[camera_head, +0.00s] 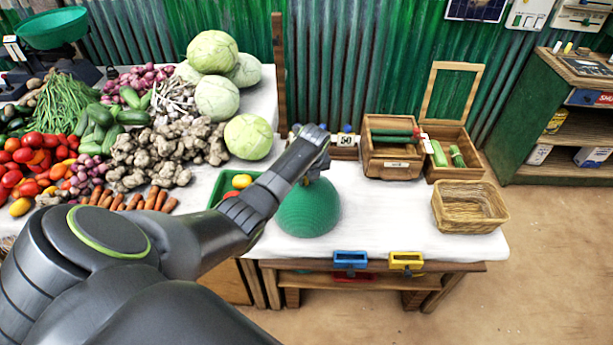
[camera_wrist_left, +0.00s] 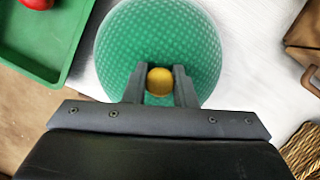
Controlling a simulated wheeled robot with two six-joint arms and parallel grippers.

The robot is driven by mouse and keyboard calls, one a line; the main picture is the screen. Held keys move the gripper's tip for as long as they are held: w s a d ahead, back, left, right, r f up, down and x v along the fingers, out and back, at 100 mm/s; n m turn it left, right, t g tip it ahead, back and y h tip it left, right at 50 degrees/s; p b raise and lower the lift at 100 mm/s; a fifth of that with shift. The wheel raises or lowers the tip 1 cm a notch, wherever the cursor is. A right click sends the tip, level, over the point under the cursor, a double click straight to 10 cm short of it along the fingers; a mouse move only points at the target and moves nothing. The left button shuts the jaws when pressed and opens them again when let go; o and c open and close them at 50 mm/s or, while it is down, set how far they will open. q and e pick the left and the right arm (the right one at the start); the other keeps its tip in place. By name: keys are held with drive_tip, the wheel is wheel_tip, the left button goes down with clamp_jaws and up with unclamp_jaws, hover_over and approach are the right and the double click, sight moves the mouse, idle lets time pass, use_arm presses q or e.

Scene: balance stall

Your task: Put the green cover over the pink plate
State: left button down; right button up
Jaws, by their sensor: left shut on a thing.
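The green cover (camera_head: 308,212) is a woven-looking dome near the front edge of the white-topped table, right of the green tray. In the left wrist view the cover (camera_wrist_left: 120,45) fills the upper middle, with a round yellow knob (camera_wrist_left: 160,82) on top. My left gripper (camera_head: 316,174) is above the dome, its fingers shut on the knob. In the left wrist view, the gripper (camera_wrist_left: 160,76) has one finger on each side of the knob. I cannot tell whether the cover's rim touches the table. The pink plate is not visible. My right gripper is out of view.
The green tray (camera_wrist_left: 75,50) with red and yellow produce is close on the left. Vegetables and cabbages (camera_head: 213,50) crowd the table's left. A wooden box (camera_head: 388,165) and wicker basket (camera_head: 468,228) stand at right. White tabletop (camera_head: 385,210) is clear between cover and basket.

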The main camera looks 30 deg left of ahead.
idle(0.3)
use_arm(q)
drive_tip(key=c, duration=0.6)
unclamp_jaws()
drive_tip(key=shift+o, duration=0.2)
drive_tip(key=shift+r, duration=0.1)
drive_tip(key=shift+r+p, duration=3.5)
drive_tip(key=shift+p, duration=0.5)
drive_tip(key=shift+f, duration=0.15)
